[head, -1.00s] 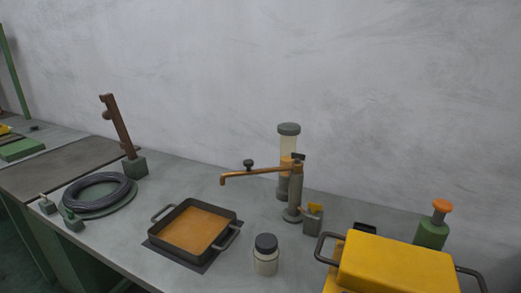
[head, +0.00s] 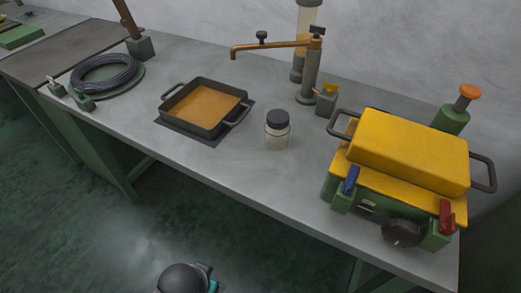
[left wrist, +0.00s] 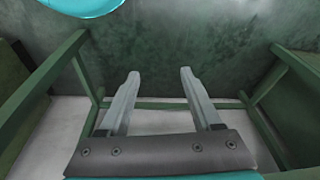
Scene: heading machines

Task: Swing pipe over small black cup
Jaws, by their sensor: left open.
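The copper-coloured pipe (head: 270,46) is a horizontal spout on a grey upright post (head: 311,78), in the head view. It points left, its bent-down tip above the counter behind the black pan (head: 191,124), which holds an orange-brown fill. My left gripper (left wrist: 160,74) is open and empty in the left wrist view, over the floor between green table legs, far from the pipe. My right gripper is not in view.
A yellow block on a green machine (head: 408,150) fills the counter's right end. A small grey container (head: 326,100) stands beside the post, and a clear cylinder (head: 306,18) behind it. A black cable coil (head: 104,76) lies left. Counter in front of the pan is clear.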

